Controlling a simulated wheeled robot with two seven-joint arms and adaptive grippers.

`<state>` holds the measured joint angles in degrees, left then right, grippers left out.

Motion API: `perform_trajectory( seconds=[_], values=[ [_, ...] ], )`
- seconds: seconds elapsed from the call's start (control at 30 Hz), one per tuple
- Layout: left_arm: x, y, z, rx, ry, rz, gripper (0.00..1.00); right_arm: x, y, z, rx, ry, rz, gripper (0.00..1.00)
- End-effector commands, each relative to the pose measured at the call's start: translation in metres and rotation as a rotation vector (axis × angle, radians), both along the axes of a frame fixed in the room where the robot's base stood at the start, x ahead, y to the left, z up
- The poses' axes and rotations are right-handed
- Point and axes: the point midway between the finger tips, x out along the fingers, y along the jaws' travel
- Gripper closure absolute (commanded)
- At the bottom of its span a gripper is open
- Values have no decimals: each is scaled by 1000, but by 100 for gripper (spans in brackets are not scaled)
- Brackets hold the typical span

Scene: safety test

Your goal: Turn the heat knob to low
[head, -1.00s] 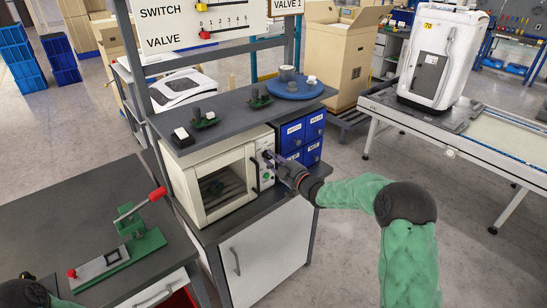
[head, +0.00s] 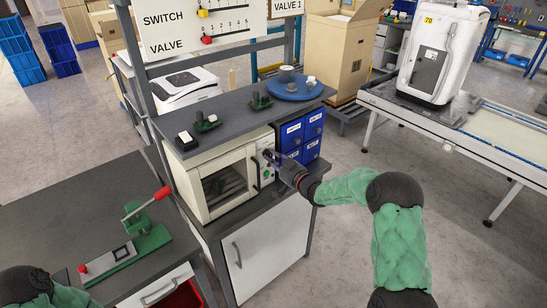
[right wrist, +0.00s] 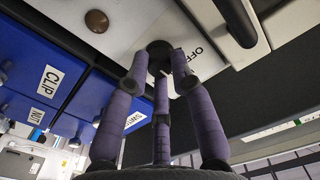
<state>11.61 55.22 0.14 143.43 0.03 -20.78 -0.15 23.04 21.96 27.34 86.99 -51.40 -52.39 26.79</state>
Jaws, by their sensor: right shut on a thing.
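A cream oven (head: 195,197) with a dark door window stands on the bench under the grey shelf. Its narrow control panel (head: 267,180) is on the right side of its front. My right gripper (head: 272,157) reaches this panel from the right. In the right wrist view its three purple fingers (right wrist: 162,60) are shut around a small dark knob (right wrist: 158,48), mostly covered by the fingertips. The letters "OFF" show beside it; other markings are hidden, so I cannot read its setting. My left gripper is not in view; only part of that arm shows at lower left.
Blue labelled drawers (head: 291,135) stand right beside the oven. The grey shelf (head: 235,112) above holds small switches and a blue round plate (head: 290,90). A dark bench (head: 75,215) with a red-handled green device (head: 150,240) is at left. Open floor lies at right.

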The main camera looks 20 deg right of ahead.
Motion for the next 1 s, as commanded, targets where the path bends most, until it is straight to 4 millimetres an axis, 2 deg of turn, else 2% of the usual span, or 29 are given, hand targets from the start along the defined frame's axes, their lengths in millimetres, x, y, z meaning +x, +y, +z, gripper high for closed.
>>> perform_trajectory(
  seconds=[0.03, 0.57, 0.6, 0.67, 1.0],
  values=[
    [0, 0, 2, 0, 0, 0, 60, 2, -2, 8, 8, -12, -1, 100],
    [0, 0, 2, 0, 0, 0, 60, 2, -3, 10, 29, -10, -4, 100],
    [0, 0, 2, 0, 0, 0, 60, 2, -3, 10, 29, -10, -4, 70],
    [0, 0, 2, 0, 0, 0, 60, 2, -3, 10, 29, -9, -4, 53],
    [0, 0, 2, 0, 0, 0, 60, 0, -2, 4, 30, 2, -3, 52]
  ],
)
